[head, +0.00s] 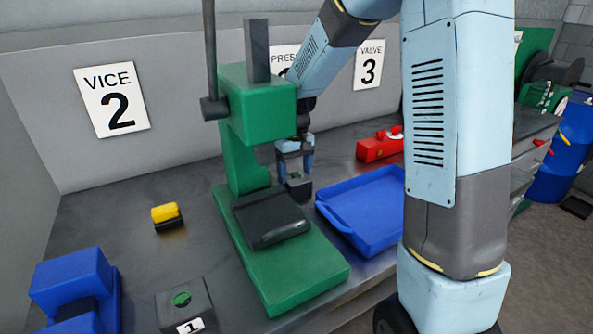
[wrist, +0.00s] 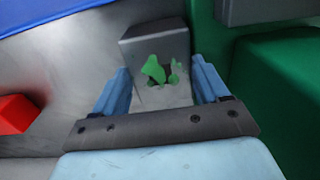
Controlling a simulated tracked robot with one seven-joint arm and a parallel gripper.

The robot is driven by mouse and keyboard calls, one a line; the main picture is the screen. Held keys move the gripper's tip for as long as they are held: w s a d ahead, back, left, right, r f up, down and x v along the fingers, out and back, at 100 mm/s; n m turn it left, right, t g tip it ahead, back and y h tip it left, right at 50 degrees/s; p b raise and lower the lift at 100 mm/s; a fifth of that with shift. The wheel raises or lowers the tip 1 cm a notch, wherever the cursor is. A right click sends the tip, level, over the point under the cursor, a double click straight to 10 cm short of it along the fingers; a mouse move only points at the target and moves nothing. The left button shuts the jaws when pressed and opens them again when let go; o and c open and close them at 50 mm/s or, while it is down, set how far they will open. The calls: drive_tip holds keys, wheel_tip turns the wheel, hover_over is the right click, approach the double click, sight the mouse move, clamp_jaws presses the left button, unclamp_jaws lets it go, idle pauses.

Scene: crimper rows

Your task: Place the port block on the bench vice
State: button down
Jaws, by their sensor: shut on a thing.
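My gripper (head: 294,160) is shut on a dark grey block with green marks on its face (head: 298,186), which I take to be the port block. They are beside the green press, on its right side, above or at the bench; I cannot tell whether the block touches the bench. In the wrist view the grey block (wrist: 156,52) sits between the blue fingers of my gripper (wrist: 165,90). A blue blocky thing, apparently the bench vice (head: 72,272), stands at the lower left, partly cut off by the frame.
The tall green press (head: 283,277) stands between my gripper and the vice. A blue tray (head: 343,236) lies to its right, with a red part (head: 372,149) behind. A yellow-and-black piece (head: 166,213) and a grey block labelled 1 (head: 201,293) are left of the press. Bare bench surrounds the yellow piece.

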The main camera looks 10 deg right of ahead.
unclamp_jaws()
